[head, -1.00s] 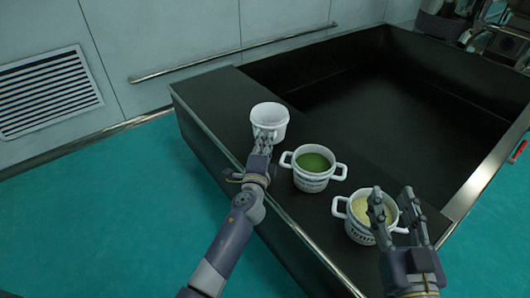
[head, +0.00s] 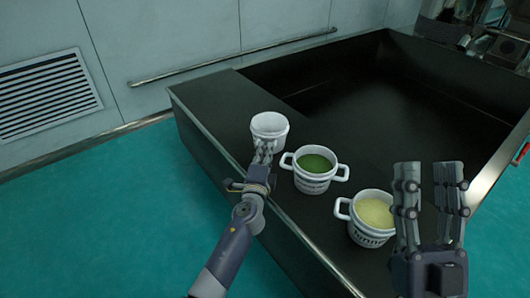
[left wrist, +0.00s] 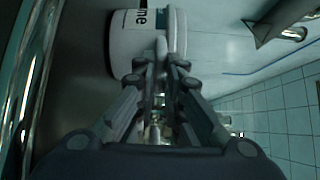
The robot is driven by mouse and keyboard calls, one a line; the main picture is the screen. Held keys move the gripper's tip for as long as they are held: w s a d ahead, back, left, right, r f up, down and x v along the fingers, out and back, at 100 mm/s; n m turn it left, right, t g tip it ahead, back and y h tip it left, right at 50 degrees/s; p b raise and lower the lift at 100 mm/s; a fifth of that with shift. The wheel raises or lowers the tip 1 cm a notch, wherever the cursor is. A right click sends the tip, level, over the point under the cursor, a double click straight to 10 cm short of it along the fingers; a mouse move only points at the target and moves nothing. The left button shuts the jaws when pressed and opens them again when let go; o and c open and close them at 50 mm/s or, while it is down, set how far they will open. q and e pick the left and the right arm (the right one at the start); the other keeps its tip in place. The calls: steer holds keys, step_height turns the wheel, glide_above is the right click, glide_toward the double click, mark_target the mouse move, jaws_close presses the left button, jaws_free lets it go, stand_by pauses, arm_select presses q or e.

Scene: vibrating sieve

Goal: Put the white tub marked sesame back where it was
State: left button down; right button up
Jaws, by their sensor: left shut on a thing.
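My left gripper (head: 264,152) is shut on the tub's near-side handle. I cannot tell whether the tub's base touches the ledge.
A white two-handled pot with green contents (head: 314,170) stands right of the tub. Another with pale yellow contents (head: 371,218) stands nearer, partly beside my right fingers. The black ledge (head: 215,105) borders a deep dark basin (head: 400,100). Ledge left of the tub is clear.

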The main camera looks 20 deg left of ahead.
steer(key=shift+s+r+y, duration=0.15)
steer(key=shift+y, duration=0.15)
arm_select(q)
steer(key=c, duration=1.7)
jaws_free()
arm_select(e)
steer(key=shift+s+r+t, duration=0.2)
steer(key=shift+t, duration=0.1)
